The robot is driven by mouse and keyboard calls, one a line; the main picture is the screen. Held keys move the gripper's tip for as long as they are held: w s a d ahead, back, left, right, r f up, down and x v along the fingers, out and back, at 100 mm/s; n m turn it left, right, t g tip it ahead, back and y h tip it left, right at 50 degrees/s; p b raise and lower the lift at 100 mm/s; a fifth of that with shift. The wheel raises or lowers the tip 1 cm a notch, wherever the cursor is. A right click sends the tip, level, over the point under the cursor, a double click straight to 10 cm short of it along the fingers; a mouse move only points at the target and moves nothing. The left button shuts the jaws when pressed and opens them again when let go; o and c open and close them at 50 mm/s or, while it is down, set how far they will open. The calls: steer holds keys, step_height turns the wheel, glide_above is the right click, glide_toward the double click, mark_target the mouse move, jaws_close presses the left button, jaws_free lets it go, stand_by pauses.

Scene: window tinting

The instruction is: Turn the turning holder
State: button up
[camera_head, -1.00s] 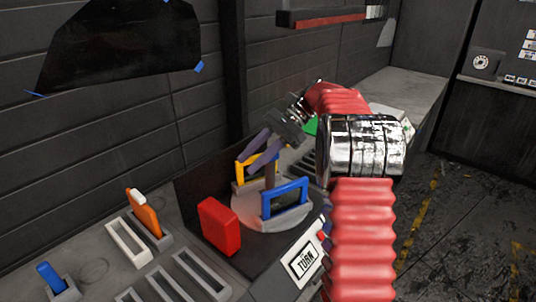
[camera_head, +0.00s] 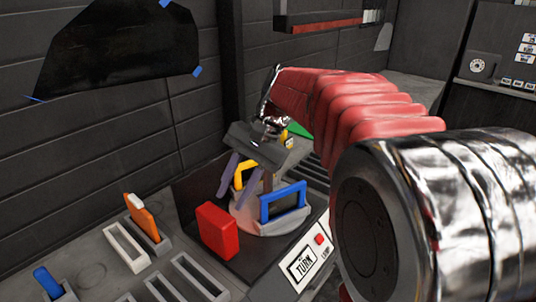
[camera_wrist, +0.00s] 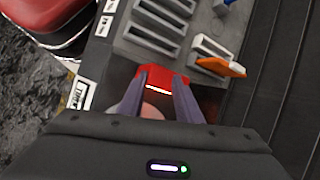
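The turning holder (camera_head: 246,215) is a pale round disc on a dark base. It carries a blue frame (camera_head: 283,203) at its front right and a yellow frame (camera_head: 241,176) behind. A red block (camera_head: 217,230) stands at its front left edge. My gripper (camera_head: 230,198) points down over the holder's left part, its two purple fingers apart with nothing visible between them. In the wrist view my gripper (camera_wrist: 161,82) is also open, with the red block (camera_wrist: 159,80) by the fingertips and a pinkish part of the disc (camera_wrist: 152,111) between the fingers. Whether the fingers touch anything is unclear.
A panel marked TURN (camera_head: 303,263) with a red button (camera_head: 319,239) is in front of the holder. To the left are grey slots (camera_head: 126,245), an orange tool (camera_head: 143,217) and a blue piece (camera_head: 47,282). A dark wall runs behind the bench.

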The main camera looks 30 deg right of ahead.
steer(key=s+f+n+t+h, duration=0.2)
steer(key=s+n, duration=0.3)
steer(key=s, duration=0.3)
steer(key=s+a+f+n+t+h, duration=0.1)
steer(key=s+f+n+t+h, duration=0.2)
steer(key=s+n, duration=0.2)
steer(key=shift+s+f+h, duration=0.3)
steer(key=shift+s+f, duration=0.05)
steer(key=shift+s, duration=1.25)
